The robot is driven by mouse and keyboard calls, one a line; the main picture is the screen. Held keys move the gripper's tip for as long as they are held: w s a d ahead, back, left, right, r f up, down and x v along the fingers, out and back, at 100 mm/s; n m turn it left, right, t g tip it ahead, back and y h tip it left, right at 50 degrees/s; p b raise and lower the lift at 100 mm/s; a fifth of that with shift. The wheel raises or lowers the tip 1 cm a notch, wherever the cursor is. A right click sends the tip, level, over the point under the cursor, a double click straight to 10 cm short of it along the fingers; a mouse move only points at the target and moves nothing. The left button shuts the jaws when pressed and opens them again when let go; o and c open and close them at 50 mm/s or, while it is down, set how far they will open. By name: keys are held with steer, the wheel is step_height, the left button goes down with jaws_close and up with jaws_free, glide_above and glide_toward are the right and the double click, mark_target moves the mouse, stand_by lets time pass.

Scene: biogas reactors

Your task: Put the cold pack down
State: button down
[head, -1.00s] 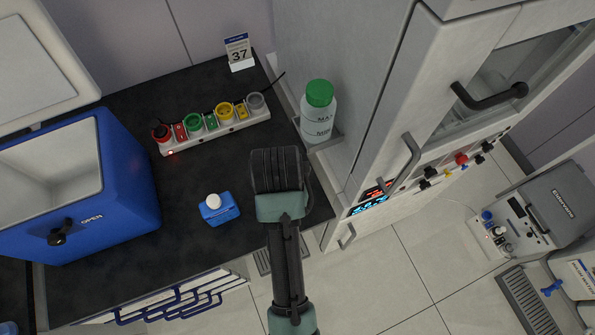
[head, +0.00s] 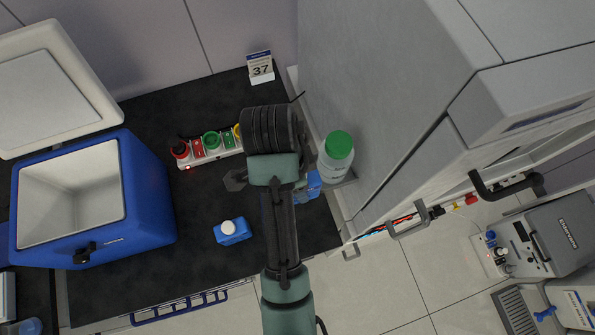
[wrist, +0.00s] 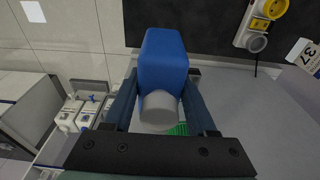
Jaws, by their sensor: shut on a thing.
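My gripper (wrist: 163,95) is shut on a blue cold pack (wrist: 163,58) with a pale round cap, held between its two fingers in the wrist view. In the head view, part of the held pack (head: 308,187) shows just right of my arm, beside the white bottle. A second blue pack with a white cap (head: 232,232) lies on the dark counter (head: 205,275), left of my arm. I cannot tell how high the held pack is above the counter.
An open blue cooler box (head: 150,200) stands at the left. A power strip (head: 215,155) lies behind my arm's left side. A green-capped bottle (head: 336,158) stands close to the right of my gripper, by a tall grey cabinet (head: 390,90). The counter's front left area is clear.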

steer(key=shift+w+f+b, duration=0.1)
steer(key=shift+f+b, duration=3.65)
steer(key=shift+f, duration=8.1)
steer(key=shift+f, duration=0.15)
steer(key=shift+c, duration=1)
jaws_free()
